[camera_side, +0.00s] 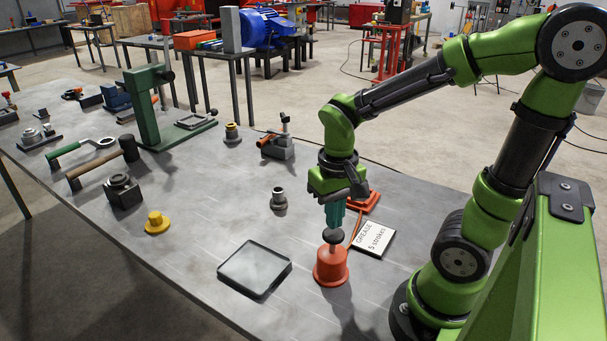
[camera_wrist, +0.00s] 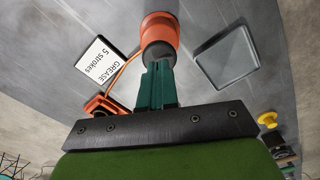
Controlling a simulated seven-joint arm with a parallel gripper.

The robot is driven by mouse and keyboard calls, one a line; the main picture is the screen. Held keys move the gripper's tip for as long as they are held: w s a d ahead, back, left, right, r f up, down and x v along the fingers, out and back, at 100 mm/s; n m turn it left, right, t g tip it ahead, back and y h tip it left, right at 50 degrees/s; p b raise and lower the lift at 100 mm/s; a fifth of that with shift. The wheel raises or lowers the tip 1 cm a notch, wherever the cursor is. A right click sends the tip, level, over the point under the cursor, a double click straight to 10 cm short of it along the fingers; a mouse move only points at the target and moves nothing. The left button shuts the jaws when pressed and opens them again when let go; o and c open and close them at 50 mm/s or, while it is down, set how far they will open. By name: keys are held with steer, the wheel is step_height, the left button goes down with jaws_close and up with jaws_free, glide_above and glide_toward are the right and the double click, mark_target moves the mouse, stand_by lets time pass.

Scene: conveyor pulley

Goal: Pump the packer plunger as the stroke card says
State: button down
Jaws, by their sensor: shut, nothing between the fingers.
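The orange-red packer (camera_side: 331,268) stands upright on the grey bench, with a black plunger knob (camera_side: 333,237) raised above its body on a short stem. My gripper (camera_side: 335,222) points down with its teal fingers shut and empty, right over the knob; the fingertips look at or just above its top, and I cannot tell if they touch. In the wrist view the packer (camera_wrist: 158,24) is beyond the fingertips, which partly cover the knob (camera_wrist: 157,54). The stroke card (camera_side: 374,238) lies behind and right of the packer and reads "GREASE 5 strokes".
An orange hose runs from the packer to an orange bracket-like part (camera_side: 363,201). A shallow glass-like tray (camera_side: 255,268) lies left of the packer. A metal fitting (camera_side: 279,199), a yellow flanged part (camera_side: 157,222) and several tools stand farther left.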

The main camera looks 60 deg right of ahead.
mark_target(328, 233)
steer(key=shift+r, duration=2.5)
steer(key=shift+w+f, duration=0.1)
steer(key=shift+w, duration=0.15)
steer(key=shift+w+a+n+t, duration=0.2)
steer(key=shift+a+n+t, duration=0.15)
steer(key=shift+t, duration=0.25)
steer(key=a+r+n+t+y, duration=0.1)
steer(key=a+r+t+y, duration=0.1)
steer(key=r+t, duration=0.3)
steer(key=shift+s+a+r+t, duration=0.2)
steer(key=shift+a+r+t, duration=0.25)
steer(key=shift+a, duration=0.35)
